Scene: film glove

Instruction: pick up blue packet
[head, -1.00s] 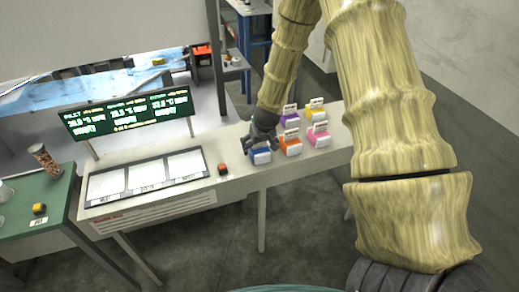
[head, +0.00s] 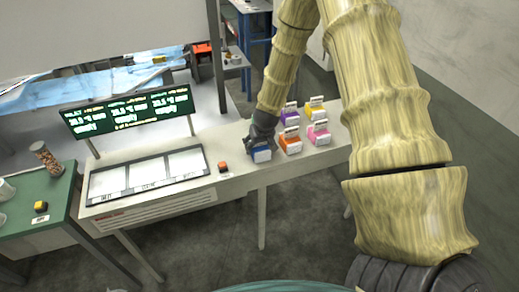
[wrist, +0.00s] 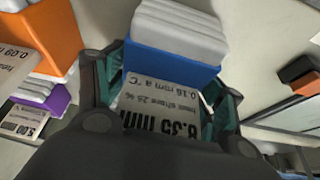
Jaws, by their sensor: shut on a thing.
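The blue packet (head: 261,154) is a small blue box with white sheets in it, near the front edge of the white table. In the wrist view the blue packet (wrist: 165,66) sits between my fingers, its white stack upward in the picture and a printed card (wrist: 165,105) in front of it. My gripper (head: 261,143) comes down on it from above and is shut on it. In the wrist view my gripper (wrist: 168,88) has a green-edged finger on each side of the packet. I cannot tell whether the packet is off the table.
An orange packet (head: 290,144) stands close right of it, with purple (head: 289,118), yellow (head: 316,114) and pink (head: 318,137) packets behind and right. A green display (head: 127,112) stands behind the tray.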

